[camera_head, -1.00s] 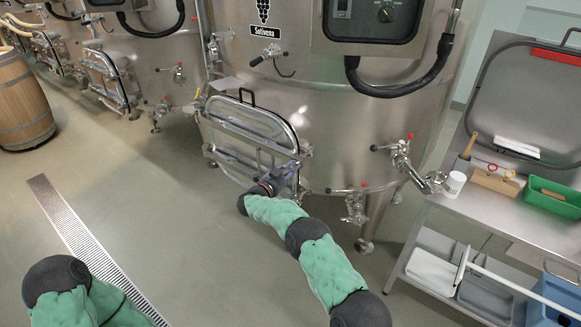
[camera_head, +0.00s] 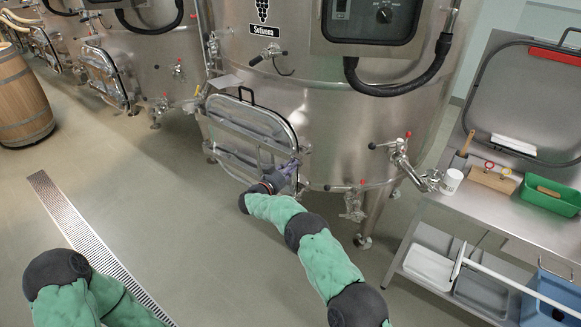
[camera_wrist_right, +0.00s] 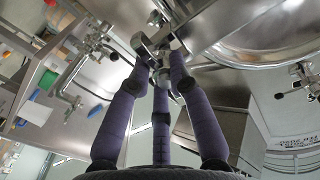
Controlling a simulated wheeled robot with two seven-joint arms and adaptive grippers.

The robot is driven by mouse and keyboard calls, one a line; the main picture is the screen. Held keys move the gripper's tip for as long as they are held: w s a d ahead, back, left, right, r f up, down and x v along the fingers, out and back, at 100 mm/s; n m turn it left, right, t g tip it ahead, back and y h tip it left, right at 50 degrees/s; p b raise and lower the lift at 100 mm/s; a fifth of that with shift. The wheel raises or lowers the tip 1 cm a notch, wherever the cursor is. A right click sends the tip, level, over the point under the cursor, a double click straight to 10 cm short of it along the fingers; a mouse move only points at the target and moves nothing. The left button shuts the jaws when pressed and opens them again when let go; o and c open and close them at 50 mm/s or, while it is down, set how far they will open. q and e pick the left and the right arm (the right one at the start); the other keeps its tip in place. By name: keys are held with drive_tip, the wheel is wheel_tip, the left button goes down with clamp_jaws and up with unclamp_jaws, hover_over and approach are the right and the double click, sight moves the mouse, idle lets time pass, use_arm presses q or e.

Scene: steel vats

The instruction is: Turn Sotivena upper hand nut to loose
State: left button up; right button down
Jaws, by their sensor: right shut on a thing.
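The Sotivena vat (camera_head: 315,115) is a big steel tank with its name plate (camera_head: 265,30) above a low door (camera_head: 250,122) with metal crossbars. My right gripper (camera_head: 287,173) is at the right edge of this door. In the right wrist view its three purple fingers (camera_wrist_right: 160,66) close around a shiny metal hand nut (camera_wrist_right: 156,50). The fingers hide part of the nut, and I cannot tell from the head view whether it is the upper one. My left arm shows at the lower left; its gripper is out of view.
A steel trolley (camera_head: 440,212) with a white cup (camera_head: 451,181) and a green tray (camera_head: 548,196) stands at the right. Valves (camera_head: 400,150) stick out of the vat. A barrel (camera_head: 22,105) stands at far left. The floor by the drain grate (camera_head: 80,230) is clear.

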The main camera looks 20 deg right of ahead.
drive_tip(key=shift+f, duration=0.2)
drive_tip(key=c, duration=1.1)
unclamp_jaws()
drive_tip(key=shift+c, duration=0.2)
drive_tip(key=shift+r, duration=0.1)
drive_tip(key=v, duration=1.2)
